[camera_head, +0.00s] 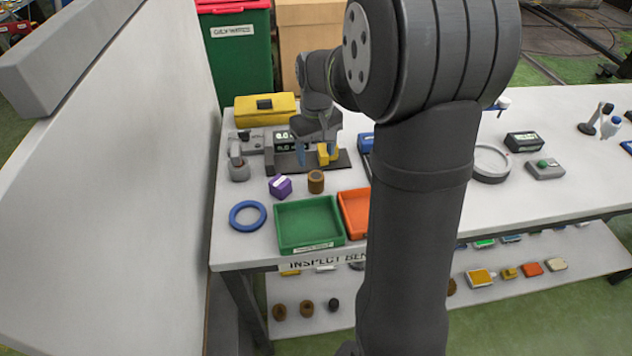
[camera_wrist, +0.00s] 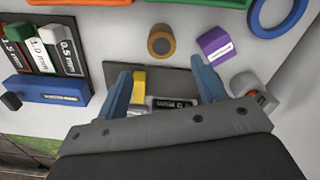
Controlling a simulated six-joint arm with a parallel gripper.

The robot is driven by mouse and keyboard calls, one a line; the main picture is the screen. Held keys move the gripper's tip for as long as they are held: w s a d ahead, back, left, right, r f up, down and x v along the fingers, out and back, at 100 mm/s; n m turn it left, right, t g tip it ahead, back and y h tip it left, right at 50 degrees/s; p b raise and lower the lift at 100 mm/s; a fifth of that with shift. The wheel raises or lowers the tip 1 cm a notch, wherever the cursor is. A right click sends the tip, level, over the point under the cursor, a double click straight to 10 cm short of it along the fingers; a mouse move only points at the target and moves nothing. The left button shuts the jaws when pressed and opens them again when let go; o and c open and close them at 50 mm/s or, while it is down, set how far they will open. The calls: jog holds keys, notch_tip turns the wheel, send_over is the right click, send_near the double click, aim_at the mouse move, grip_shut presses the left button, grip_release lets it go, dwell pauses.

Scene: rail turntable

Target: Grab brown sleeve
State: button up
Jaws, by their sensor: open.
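The brown sleeve (camera_head: 316,188) stands upright on the white bench, just behind the green tray and right of a purple block (camera_head: 280,187). In the wrist view the brown sleeve (camera_wrist: 153,48) shows its round top near the upper middle, ahead of the fingertips. My gripper (camera_head: 313,154) is over the dark mat, behind the sleeve. In the wrist view my gripper (camera_wrist: 161,70) has its blue fingers spread wide with nothing held. A yellow block (camera_wrist: 138,88) shows between them, near the left finger. The sleeve is apart from both fingers.
The green tray (camera_head: 280,247) and orange tray (camera_head: 345,212) lie in front of the sleeve. A blue ring (camera_head: 235,225) lies to the left. A grey device (camera_head: 238,170) and yellow case (camera_head: 240,117) stand behind. Other brown sleeves (camera_head: 307,309) sit on the lower shelf.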

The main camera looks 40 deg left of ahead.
aim_at(316, 175)
jog(key=f, duration=0.8)
jog(key=shift+s+f, duration=0.1)
jog(key=shift+s, duration=0.1)
jog(key=c, duration=1.2)
